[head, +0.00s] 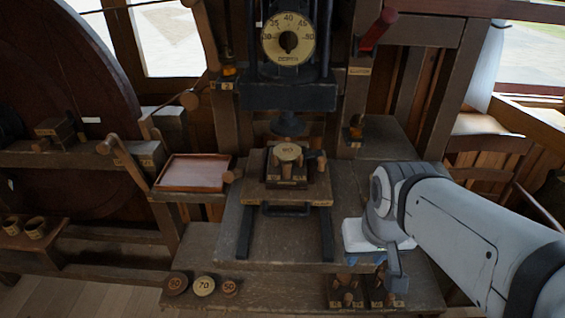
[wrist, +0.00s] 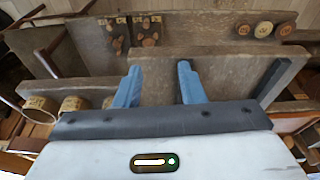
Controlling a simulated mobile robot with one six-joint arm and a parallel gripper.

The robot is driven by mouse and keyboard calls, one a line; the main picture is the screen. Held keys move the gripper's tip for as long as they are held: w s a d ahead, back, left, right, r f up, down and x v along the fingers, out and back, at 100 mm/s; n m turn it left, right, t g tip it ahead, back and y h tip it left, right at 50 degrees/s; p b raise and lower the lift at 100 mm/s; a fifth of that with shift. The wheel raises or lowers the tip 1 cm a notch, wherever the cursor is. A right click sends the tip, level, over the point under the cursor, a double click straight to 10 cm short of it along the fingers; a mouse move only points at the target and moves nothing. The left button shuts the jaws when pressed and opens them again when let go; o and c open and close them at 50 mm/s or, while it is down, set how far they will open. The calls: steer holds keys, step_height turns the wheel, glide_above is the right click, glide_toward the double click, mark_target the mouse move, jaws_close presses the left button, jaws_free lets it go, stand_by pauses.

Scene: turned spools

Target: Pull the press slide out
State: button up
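The press slide (head: 252,192) is a wooden plate between two dark rails, under the press head. It carries a block (head: 286,182) with a round numbered top and wooden pegs. A dark bar handle (head: 286,209) shows at its front edge. My gripper (head: 366,259) is right of the slide and its rails, apart from the handle. In the wrist view its two blue fingers (wrist: 160,80) stand well apart with nothing between them; wooden bench boards lie beyond them. The slide and handle are not clearly visible in the wrist view.
The press (head: 290,97) has a dial above. A reddish tray (head: 194,172) stands left. Numbered discs (head: 203,286) and peg blocks (head: 346,290) lie on the front step; both also show in the wrist view. The board between the rails (head: 285,238) is bare.

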steer(key=w+a+r+n+g+h+p, duration=0.1)
steer(key=w+a+r+n+p, duration=0.15)
steer(key=w+n, duration=0.3)
steer(key=n+h+p, duration=0.2)
steer(key=n+h, duration=0.2)
steer(key=n, duration=0.8)
glide_toward(285, 212)
steer(key=x, duration=0.8)
steer(key=shift+c, duration=0.5)
jaws_close()
